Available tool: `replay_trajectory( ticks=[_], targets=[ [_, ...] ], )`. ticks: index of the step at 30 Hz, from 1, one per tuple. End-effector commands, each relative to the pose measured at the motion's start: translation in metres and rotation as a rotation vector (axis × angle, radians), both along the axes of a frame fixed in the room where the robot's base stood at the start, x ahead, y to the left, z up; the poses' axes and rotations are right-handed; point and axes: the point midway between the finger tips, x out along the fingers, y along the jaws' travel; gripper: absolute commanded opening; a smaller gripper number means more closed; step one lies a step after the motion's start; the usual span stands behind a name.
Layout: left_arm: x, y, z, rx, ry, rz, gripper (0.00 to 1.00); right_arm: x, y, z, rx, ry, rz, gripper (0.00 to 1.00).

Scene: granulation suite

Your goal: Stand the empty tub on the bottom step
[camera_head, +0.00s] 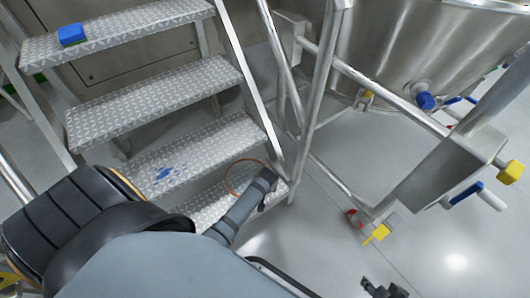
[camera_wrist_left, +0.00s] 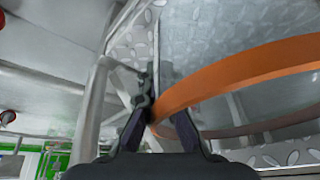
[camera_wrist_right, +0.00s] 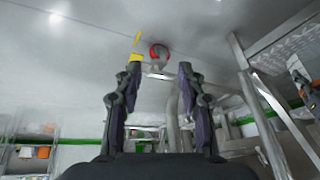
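The tub (camera_head: 228,190) shows as a clear, see-through shape with a thin orange rim over the bottom step (camera_head: 212,211) of the metal stairs. Its orange rim (camera_wrist_left: 235,73) crosses the left wrist view. My left gripper (camera_head: 267,186) is at the right side of the rim, and its fingers (camera_wrist_left: 152,100) close on the tub's edge in the left wrist view. Whether the tub's base touches the step cannot be told; my left arm hides part of that step. My right gripper (camera_wrist_right: 160,72) is open and empty, low at the bottom of the head view (camera_head: 385,290).
A blue object (camera_head: 71,35) lies on the top step. A blue patch (camera_head: 165,175) marks the step above the bottom one. Handrails (camera_head: 318,100) stand right of the stairs. A large steel vessel (camera_head: 400,50) with valves and pipes stands further right. Floor in front is clear.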

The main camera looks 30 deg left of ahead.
Motion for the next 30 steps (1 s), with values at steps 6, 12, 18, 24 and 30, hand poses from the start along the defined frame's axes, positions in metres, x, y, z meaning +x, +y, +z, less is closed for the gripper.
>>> replay_trajectory(
  ticks=[6, 12, 18, 24, 30],
  targets=[
    [-0.002, -0.002, -0.024, 0.000, 0.000, 0.003, 0.00, 0.052, 0.000, 0.014, 0.015, -0.291, -0.023, 0.40],
    [-0.003, -0.003, -0.026, 0.000, 0.000, 0.004, 0.00, 0.066, 0.000, 0.028, 0.020, -0.383, -0.032, 0.40],
    [-0.003, -0.003, -0.025, 0.000, 0.000, 0.004, 0.00, 0.066, 0.000, 0.028, 0.020, -0.382, -0.031, 0.40],
    [-0.003, -0.003, -0.027, -0.001, 0.000, 0.004, 0.08, 0.069, 0.000, 0.031, 0.019, -0.395, -0.032, 0.40],
    [-0.003, -0.003, -0.027, -0.001, 0.000, 0.004, 0.28, 0.068, 0.000, 0.030, 0.018, -0.394, -0.032, 0.40]
  ],
)
